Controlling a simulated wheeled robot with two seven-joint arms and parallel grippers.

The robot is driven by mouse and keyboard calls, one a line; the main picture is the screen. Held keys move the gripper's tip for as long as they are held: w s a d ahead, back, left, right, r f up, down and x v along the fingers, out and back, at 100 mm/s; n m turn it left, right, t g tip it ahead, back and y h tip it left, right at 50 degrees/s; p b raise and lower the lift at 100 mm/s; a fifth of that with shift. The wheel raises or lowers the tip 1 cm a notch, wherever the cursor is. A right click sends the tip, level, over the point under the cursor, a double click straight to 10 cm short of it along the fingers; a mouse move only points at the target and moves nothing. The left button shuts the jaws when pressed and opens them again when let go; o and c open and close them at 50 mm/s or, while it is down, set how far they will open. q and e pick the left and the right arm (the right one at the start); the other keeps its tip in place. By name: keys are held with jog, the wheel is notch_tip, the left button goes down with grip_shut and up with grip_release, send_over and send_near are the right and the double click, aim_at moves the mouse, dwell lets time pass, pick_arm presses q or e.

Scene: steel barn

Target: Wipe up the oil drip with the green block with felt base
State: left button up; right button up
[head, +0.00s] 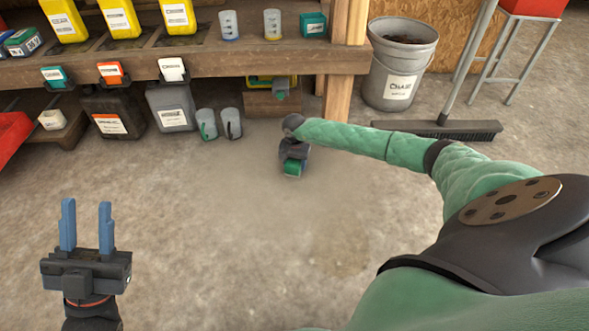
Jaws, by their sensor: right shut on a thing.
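My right gripper (293,164) is at the end of my green-sleeved arm, low over the concrete floor in front of the shelf. It is shut on the green block (292,170), which shows just below the dark gripper. The block's felt base is hidden, and I cannot tell whether it touches the floor. My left gripper (87,226) is at the lower left, its two blue fingers apart and empty, pointing up in the picture. I cannot make out a distinct oil drip on the floor; the gripper and block may cover it.
A wooden shelf (290,62) with bottles and cups stands at the back. A grey bucket (396,62) and a broom (440,130) are at back right. The middle floor is clear.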

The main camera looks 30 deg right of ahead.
aim_at(295, 165)
jog(key=shift+w+d+f, duration=0.1)
jog(key=shift+w+d, duration=0.1)
jog(key=shift+s+a+r+p, duration=0.25)
jog(key=shift+s+r+p, duration=0.1)
jog(key=shift+p, duration=0.25)
jog(key=shift+s+a+p, duration=0.35)
jog(key=shift+s, duration=0.2)
jog(key=shift+s+a+p, duration=0.3)
jog(key=shift+s+p, duration=0.05)
jog(key=shift+s, duration=0.15)
jog(key=shift+s+a+f, duration=0.15)
jog(key=shift+s+a, duration=0.05)
jog(key=shift+s, duration=0.05)
jog(key=shift+r+p, duration=2.05)
jog(key=shift+r, duration=0.95)
